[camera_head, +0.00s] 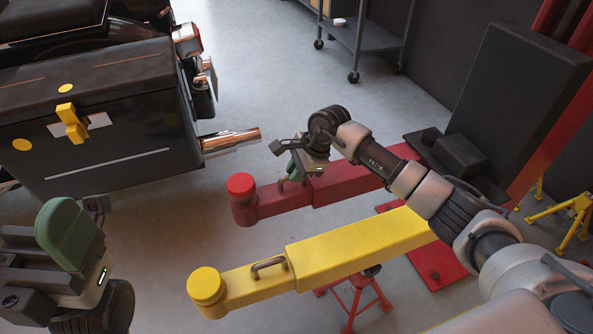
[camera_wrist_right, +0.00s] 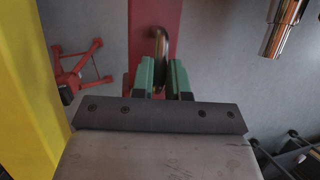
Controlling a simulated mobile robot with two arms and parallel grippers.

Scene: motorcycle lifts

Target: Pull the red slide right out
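The red slide (camera_head: 268,203) is the narrower inner part of the red lift arm (camera_head: 385,166), with a round red pad (camera_head: 240,184) at its left end. It sticks out a short way from the wider red sleeve. My right gripper (camera_head: 295,172) is down at the slide's handle. In the right wrist view the handle (camera_wrist_right: 160,48) stands between the green fingertips (camera_wrist_right: 162,75), which sit close on both sides of it; the gripper looks shut on it. My left gripper (camera_head: 72,232) is at the lower left, away from the slide; its finger gap is hidden.
A yellow lift arm (camera_head: 360,245) with its own handle and pad lies parallel in front. A red stand (camera_head: 357,300) is below the yellow arm. Floor shows between pad and case.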

